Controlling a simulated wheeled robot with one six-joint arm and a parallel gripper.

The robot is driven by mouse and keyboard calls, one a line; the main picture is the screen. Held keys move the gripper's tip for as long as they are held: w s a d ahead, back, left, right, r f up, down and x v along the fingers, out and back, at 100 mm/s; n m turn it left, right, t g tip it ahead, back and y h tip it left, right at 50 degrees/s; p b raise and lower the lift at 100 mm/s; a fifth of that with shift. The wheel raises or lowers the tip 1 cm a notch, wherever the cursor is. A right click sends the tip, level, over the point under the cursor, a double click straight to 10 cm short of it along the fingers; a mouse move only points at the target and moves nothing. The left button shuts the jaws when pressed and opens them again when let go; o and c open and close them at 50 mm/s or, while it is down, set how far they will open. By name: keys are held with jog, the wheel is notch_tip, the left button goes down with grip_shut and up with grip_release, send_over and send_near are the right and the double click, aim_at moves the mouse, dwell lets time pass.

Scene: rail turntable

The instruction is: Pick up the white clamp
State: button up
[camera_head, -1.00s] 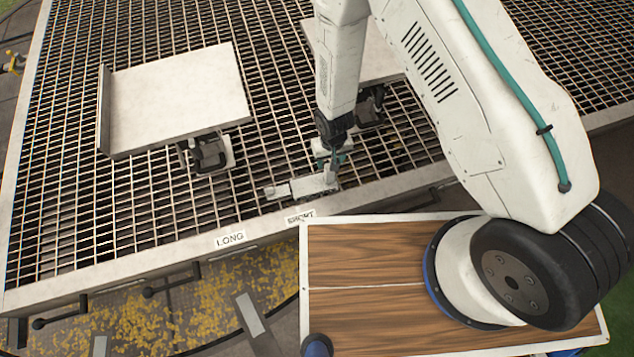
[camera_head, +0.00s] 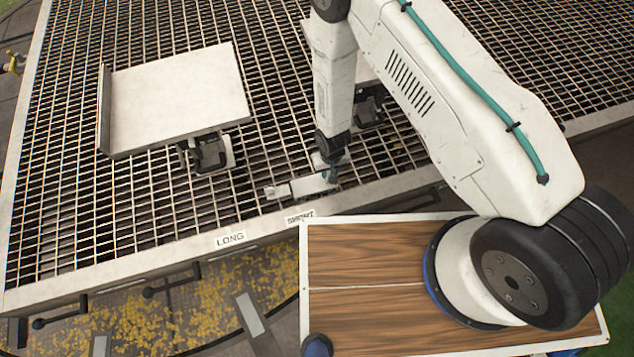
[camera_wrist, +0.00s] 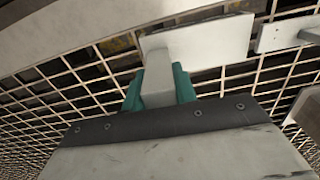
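The white clamp (camera_head: 302,187) lies on the metal grating by the front rim, just behind the "SHORT" label. My gripper (camera_head: 333,172) is low at the clamp's right end. In the wrist view, an upright pale block of the clamp (camera_wrist: 158,78) sits between the teal fingers of my gripper (camera_wrist: 160,92). The clamp's flat plate (camera_wrist: 210,42) spreads beyond it. The fingers are very close to the block's two sides, but whether they press on it I cannot tell. The fingertips are partly hidden by the block.
A grey plate (camera_head: 180,98) on a bracket stands on the grating at left. A second plate (camera_head: 372,62) is partly hidden behind my arm. The labels "LONG" (camera_head: 230,238) and "SHORT" (camera_head: 300,217) are on the front rim.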

grip_shut()
jog(key=shift+r, duration=0.15)
